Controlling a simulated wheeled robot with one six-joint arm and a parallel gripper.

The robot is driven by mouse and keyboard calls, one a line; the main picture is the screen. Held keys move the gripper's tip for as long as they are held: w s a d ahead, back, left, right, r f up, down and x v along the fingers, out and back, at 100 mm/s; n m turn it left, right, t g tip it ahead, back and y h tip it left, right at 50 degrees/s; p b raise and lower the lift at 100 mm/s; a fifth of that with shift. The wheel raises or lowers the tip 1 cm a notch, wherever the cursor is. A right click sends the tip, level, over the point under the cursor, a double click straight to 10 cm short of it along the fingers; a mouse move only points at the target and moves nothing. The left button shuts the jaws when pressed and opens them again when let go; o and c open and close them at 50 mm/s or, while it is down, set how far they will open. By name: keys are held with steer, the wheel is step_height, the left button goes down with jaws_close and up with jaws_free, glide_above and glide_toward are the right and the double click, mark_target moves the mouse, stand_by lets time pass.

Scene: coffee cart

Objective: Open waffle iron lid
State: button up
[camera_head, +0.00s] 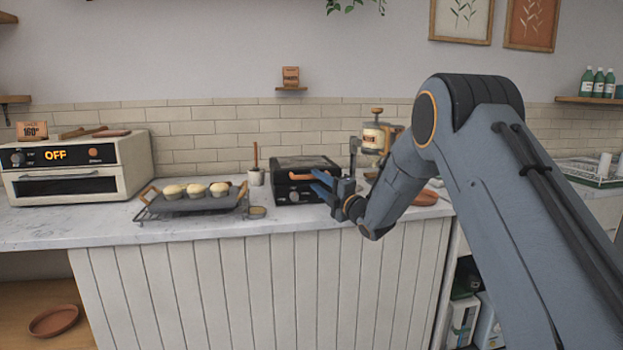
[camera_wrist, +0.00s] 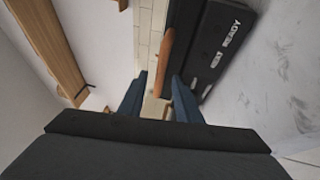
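The black waffle iron (camera_head: 289,186) sits on the marble counter, with its lid down. Its orange-brown handle (camera_head: 299,177) sticks out at the front. In the wrist view the waffle iron (camera_wrist: 222,50), with the word READY on its front, fills the right side. The handle (camera_wrist: 166,60) runs down beside it and lines up with the gap between my fingers. My gripper (camera_head: 318,186) is at the right front of the waffle iron, close to the handle. Its blue fingers (camera_wrist: 159,76) are apart. I cannot tell whether either finger touches the handle.
A grey tray rack (camera_head: 190,205) with three muffins stands left of the waffle iron, and a toaster oven (camera_head: 75,168) farther left. A small white pot (camera_head: 256,177) is close by on the left. A grinder-like device (camera_head: 376,136) stands behind my gripper. A terracotta dish (camera_head: 425,197) lies to the right.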

mark_target(313, 178)
steer(key=shift+x, duration=2.05)
steer(key=shift+c, duration=0.4)
jaws_close()
